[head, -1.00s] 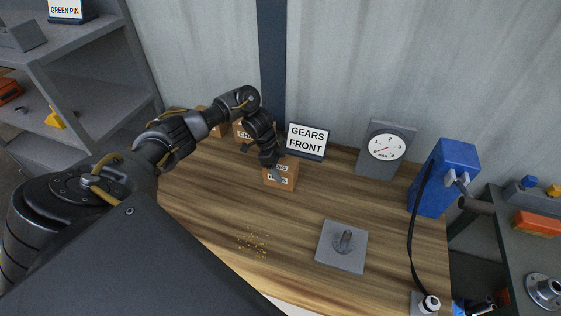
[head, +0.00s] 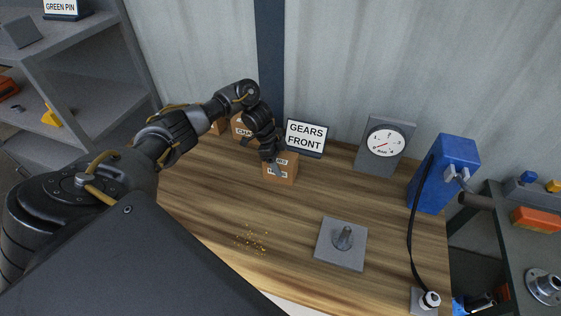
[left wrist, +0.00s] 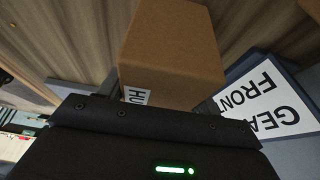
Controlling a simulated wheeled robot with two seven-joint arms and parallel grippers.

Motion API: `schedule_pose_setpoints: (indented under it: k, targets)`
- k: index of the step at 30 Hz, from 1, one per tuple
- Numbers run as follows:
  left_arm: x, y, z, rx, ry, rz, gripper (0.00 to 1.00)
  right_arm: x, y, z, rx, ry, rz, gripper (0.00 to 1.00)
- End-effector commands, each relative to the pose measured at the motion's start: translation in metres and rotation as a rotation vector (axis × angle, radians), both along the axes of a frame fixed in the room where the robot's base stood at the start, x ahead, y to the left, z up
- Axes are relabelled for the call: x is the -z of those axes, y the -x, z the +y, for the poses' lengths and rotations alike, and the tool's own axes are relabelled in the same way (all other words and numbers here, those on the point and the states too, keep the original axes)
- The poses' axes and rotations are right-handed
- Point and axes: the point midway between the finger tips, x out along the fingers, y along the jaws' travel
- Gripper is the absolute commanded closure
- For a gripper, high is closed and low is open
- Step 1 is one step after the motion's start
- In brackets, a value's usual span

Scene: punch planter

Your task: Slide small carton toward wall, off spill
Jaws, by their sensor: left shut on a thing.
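The small carton (head: 286,181) is a brown box with a white label. It stands on the wooden bench left of centre, just in front of the GEARS FRONT sign and apart from the spill. My left gripper (head: 275,166) is shut on it from above and hides part of its top and label. In the left wrist view the carton (left wrist: 178,50) fills the space beyond the gripper body, its label partly covered. The spill (head: 251,241) is a patch of yellow specks nearer the bench's front edge. My right gripper is not in view.
The GEARS FRONT sign (head: 306,138) stands close behind the carton, to its right. Other cartons (head: 241,131) stand at the wall behind my left arm. A gauge (head: 384,144), a grey plate with a post (head: 341,245) and a blue unit (head: 443,175) are to the right.

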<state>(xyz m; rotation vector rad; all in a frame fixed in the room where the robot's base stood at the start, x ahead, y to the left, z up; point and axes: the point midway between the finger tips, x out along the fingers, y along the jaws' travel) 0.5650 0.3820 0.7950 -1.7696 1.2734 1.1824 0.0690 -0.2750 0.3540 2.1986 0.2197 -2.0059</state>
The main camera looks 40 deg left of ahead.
Motion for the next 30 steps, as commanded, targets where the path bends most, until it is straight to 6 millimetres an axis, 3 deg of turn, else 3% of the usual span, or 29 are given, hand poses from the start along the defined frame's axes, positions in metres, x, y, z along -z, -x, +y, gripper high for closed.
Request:
schedule_pose_setpoints:
  k: [2,3,8,20,30]
  targets:
    - [0.000,0.000,0.000,0.000,0.000,-0.001,0.76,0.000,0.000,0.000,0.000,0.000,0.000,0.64]
    - [0.000,0.000,0.000,0.000,0.000,-0.001,0.34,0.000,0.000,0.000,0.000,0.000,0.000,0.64]
    - [0.000,0.000,0.000,0.000,0.000,0.000,0.13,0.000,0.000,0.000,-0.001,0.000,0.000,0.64]
    - [-0.008,0.000,0.003,0.000,0.000,-0.002,0.11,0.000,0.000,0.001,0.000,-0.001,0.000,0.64]
    - [-0.070,0.007,0.028,0.000,-0.003,-0.006,0.11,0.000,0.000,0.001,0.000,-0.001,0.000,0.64]
